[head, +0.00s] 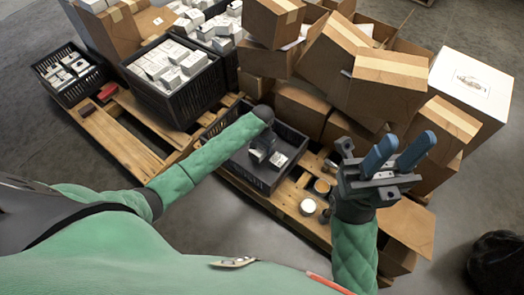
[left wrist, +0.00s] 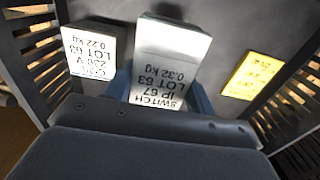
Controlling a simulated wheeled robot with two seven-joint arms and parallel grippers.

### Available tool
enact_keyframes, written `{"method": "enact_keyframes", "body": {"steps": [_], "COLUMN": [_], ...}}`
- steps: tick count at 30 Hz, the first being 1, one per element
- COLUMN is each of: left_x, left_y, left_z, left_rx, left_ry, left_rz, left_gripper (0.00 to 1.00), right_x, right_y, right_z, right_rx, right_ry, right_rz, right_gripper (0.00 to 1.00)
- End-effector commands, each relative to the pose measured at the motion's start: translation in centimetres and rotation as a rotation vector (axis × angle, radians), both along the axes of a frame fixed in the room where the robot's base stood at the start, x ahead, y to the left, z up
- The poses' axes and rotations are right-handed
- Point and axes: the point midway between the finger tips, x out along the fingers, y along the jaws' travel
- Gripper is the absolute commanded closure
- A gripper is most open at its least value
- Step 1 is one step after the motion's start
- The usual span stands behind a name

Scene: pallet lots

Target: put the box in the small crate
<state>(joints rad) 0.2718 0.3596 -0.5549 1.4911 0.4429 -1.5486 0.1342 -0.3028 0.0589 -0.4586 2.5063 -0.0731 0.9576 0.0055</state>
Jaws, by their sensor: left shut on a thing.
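My left gripper (head: 262,146) reaches down into a black crate (head: 238,171) on the pallet. In the left wrist view its blue fingers (left wrist: 165,92) are shut on a white box (left wrist: 172,62) marked SWITCH, IP 67, LOT 63, 0.32 kg. The box is inside the crate; whether it touches the floor is unclear. A second white box (left wrist: 91,52) marked LOT 63, 0.22 kg lies beside it. A smaller black crate (head: 91,84) holding several white boxes is at the far left. My right gripper (head: 398,152) is open and empty, fingers pointing up.
A larger black crate (head: 207,91) full of white boxes stands between the two. Cardboard cartons (head: 387,82) are piled at the back right.

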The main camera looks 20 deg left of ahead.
Motion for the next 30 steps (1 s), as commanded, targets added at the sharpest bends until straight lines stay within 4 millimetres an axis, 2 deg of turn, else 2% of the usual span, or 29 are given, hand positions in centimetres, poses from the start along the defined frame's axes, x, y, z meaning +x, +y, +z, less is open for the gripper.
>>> {"method": "enact_keyframes", "body": {"steps": [7, 19, 20, 21, 30], "left_x": [0.0, 0.0, 0.0, 0.0, 0.0], "left_y": [0.0, 0.0, 0.0, 0.0, 0.0], "left_z": [-3.1, -3.4, -3.5, -3.5, -3.4], "left_rx": [0.000, 0.000, 0.000, 0.000, 0.000], "left_ry": [0.001, 0.000, 0.000, 0.000, 0.000], "left_rz": [0.000, 0.000, 0.000, 0.000, 0.000], "left_gripper": [0.78, 0.78, 0.44, 0.37, 0.37], "right_x": [0.1, 0.1, 0.1, 0.1, 0.0], "right_y": [0.3, 0.3, 0.3, 0.3, 0.3], "right_z": [-0.7, -0.1, -0.2, -0.3, -0.8], "right_rx": [0.010, 0.010, 0.010, 0.010, 0.010], "right_ry": [-0.003, -0.010, -0.011, -0.009, 0.005], "right_rz": [0.022, 0.025, 0.024, 0.023, 0.023], "right_gripper": [0.64, 0.64, 0.64, 0.64, 0.64]}}
